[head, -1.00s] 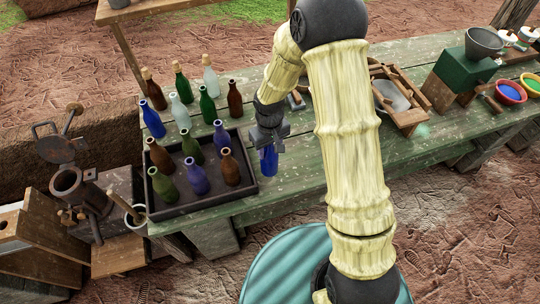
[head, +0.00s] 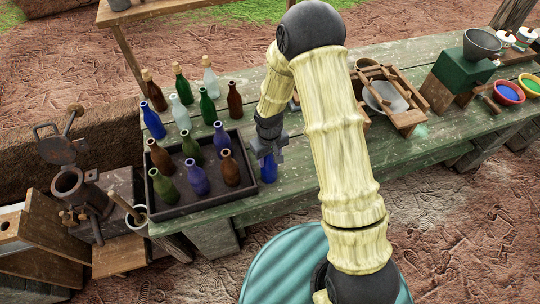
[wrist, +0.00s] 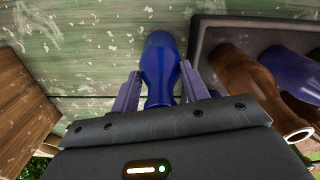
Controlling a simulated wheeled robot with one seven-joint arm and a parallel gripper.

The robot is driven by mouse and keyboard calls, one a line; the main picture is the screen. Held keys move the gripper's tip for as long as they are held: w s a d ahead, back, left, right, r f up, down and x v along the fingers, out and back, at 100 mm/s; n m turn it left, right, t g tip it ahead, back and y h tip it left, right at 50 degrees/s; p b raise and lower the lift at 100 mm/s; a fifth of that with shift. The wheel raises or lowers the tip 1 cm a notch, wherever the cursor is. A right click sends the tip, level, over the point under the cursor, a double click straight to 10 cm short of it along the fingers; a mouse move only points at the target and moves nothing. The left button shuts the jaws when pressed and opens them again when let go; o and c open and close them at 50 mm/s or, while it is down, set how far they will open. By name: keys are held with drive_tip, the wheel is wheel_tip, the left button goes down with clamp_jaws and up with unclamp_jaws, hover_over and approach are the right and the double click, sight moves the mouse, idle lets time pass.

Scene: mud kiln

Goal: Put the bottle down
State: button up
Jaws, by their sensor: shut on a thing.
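A blue bottle (head: 269,170) is in my gripper (head: 268,152), just right of the dark tray (head: 205,201) on the green table. My gripper is shut on it. In the wrist view the blue bottle (wrist: 160,68) lies between the two fingers (wrist: 158,88), with the table planks (wrist: 85,45) beyond its base. I cannot tell whether the base touches the table. The upper part of the bottle is hidden by my gripper in the head view.
The tray holds several brown, green and blue bottles, and more bottles (head: 207,106) stand behind it. A wooden frame with a bowl (head: 388,97) is to the right. The green table top (head: 296,165) is clear right of the held bottle.

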drive_tip(key=o, duration=1.1)
drive_tip(key=shift+f, duration=0.1)
drive_tip(key=shift+o, duration=0.2)
wheel_tip(320, 180, up, 12)
drive_tip(key=shift+w+r+b, duration=0.1)
drive_tip(key=shift+b, duration=1.1)
drive_tip(key=shift+s, duration=0.2)
